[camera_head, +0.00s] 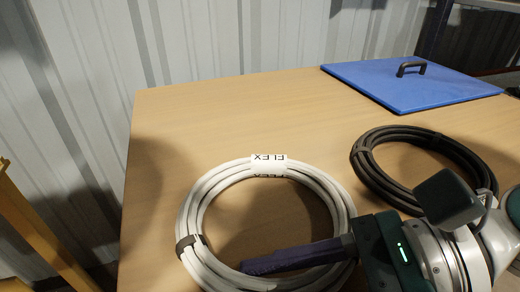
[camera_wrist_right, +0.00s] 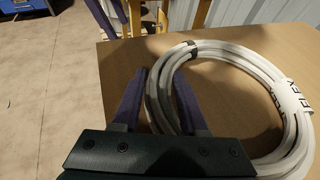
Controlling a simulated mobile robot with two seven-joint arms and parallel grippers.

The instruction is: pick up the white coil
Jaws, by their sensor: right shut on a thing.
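The white coil (camera_head: 197,204) lies on the wooden table near its front left, with a "FLEX" label on its far side and a dark tie on its left. My right gripper (camera_head: 248,268) reaches in from the right, its fingers at the near part of the coil. In the right wrist view the white coil (camera_wrist_right: 236,55) passes between the two fingers of my right gripper (camera_wrist_right: 156,95), which is shut on its strands. The coil still appears to rest on the table. The left gripper is not in view.
A black coil (camera_head: 372,167) lies to the right of the white one, partly hidden by my right arm. A blue board (camera_head: 400,90) with a dark handle (camera_head: 411,68) lies at the back right. The table (camera_head: 230,112) is clear at the back left. A yellow frame (camera_head: 35,225) stands left of it.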

